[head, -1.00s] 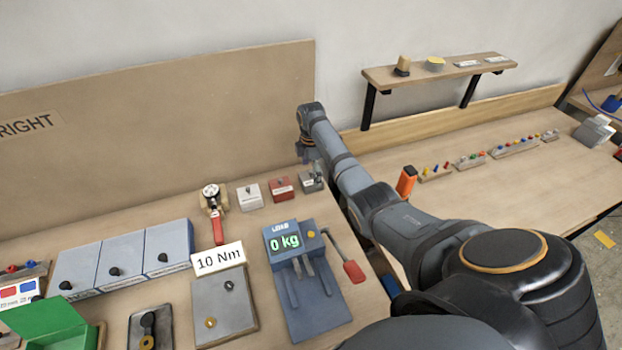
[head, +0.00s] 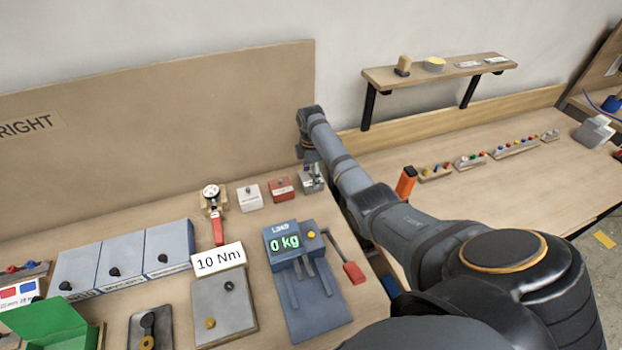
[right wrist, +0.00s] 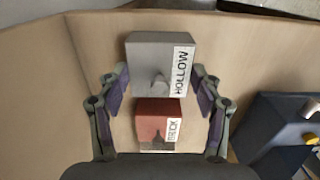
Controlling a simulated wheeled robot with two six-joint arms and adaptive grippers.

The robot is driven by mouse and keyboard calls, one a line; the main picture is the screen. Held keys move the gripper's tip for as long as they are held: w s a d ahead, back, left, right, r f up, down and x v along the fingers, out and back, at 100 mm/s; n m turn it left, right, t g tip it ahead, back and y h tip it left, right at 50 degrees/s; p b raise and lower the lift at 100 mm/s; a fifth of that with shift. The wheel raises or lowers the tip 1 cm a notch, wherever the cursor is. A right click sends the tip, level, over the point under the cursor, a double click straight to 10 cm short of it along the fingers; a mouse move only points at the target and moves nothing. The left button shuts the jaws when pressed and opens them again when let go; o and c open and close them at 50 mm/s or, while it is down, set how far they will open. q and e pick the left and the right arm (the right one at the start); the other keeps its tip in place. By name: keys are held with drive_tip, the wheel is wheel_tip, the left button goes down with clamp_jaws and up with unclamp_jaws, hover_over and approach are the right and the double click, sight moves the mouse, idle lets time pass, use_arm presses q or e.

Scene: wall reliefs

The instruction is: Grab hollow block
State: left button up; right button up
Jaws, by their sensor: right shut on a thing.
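The hollow block is a grey block with a white HOLLOW label and a small knob; it shows in the right wrist view (right wrist: 160,55) and in the head view (head: 316,186). My right gripper (right wrist: 161,78) has its two fingers against either side of this block and is shut on it. In the head view the right gripper (head: 311,172) comes down on the block from above, and my wrist partly hides the fingers. The block appears to be at table level. My left gripper is not in view.
A red brick block (head: 282,189) stands close beside the hollow block, with a pale block (head: 249,196) left of it. A blue load device (head: 300,280) with a red-handled lever is nearer. A tall board (head: 200,125) rises behind. A shelf (head: 440,70) hangs at right.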

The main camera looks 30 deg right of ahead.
drive_tip(key=shift+r, duration=0.15)
drive_tip(key=shift+w+r, duration=0.1)
drive_tip(key=shift+r, duration=0.2)
drive_tip(key=s+r, duration=0.1)
drive_tip(key=r, duration=0.1)
drive_tip(key=s+a+r+b, duration=0.1)
drive_tip(key=r, duration=0.1)
drive_tip(key=a+r+b, duration=0.1)
drive_tip(key=r, duration=0.1)
drive_tip(key=shift+s, duration=0.4)
drive_tip(key=s+a+r+p, duration=0.6)
drive_tip(key=s+p, duration=0.2)
drive_tip(key=p, duration=0.4)
drive_tip(key=shift+s, duration=0.4)
